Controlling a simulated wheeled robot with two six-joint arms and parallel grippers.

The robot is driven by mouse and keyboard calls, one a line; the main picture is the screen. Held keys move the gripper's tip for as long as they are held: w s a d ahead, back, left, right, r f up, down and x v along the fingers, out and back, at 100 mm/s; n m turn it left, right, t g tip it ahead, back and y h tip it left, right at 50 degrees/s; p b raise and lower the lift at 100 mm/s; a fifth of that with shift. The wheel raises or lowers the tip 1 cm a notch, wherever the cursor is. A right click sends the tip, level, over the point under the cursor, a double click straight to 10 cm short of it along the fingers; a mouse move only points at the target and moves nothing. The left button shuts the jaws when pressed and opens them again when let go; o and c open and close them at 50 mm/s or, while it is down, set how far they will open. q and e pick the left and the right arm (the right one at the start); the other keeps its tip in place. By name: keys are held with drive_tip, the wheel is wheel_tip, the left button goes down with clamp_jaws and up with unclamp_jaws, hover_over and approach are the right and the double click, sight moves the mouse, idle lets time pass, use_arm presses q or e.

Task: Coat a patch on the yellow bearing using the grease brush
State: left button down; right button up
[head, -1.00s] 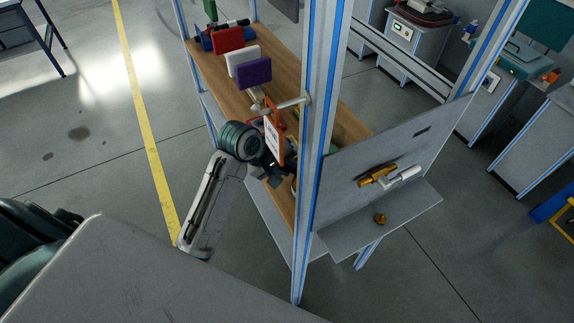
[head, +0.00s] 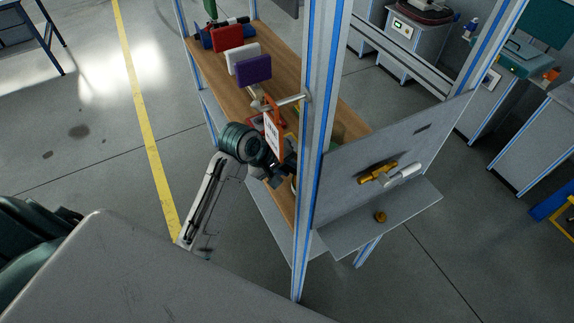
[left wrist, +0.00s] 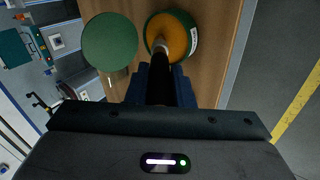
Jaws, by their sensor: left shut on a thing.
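My left gripper (left wrist: 161,78) is shut on the black handle of the grease brush (left wrist: 158,92). In the head view this gripper (head: 283,172) is low over the wooden bench, partly behind the upright post. In the left wrist view the brush's metal collar reaches over a green pot (left wrist: 192,52) of orange-yellow grease. Its tip is at the grease; I cannot tell how deep. A green round disc (left wrist: 109,41) is beside the pot. I cannot identify the yellow bearing for certain. My right gripper is not in view.
The wooden bench (head: 282,58) carries red (head: 228,37), white (head: 243,54) and purple (head: 252,72) blocks. An orange-framed sign (head: 273,133) hangs beside my left gripper. A blue-edged post (head: 318,150) and a grey panel (head: 345,195) with brass fittings stand to its right.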

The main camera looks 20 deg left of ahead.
use_arm(q)
drive_tip(key=shift+f, duration=0.1)
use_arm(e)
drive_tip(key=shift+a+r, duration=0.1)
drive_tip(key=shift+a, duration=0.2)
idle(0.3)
use_arm(q)
drive_tip(key=shift+s, duration=0.1)
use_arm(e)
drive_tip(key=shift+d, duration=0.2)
use_arm(q)
drive_tip(key=shift+r, duration=3.55)
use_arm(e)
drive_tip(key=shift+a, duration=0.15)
use_arm(q)
drive_tip(key=shift+a, duration=0.1)
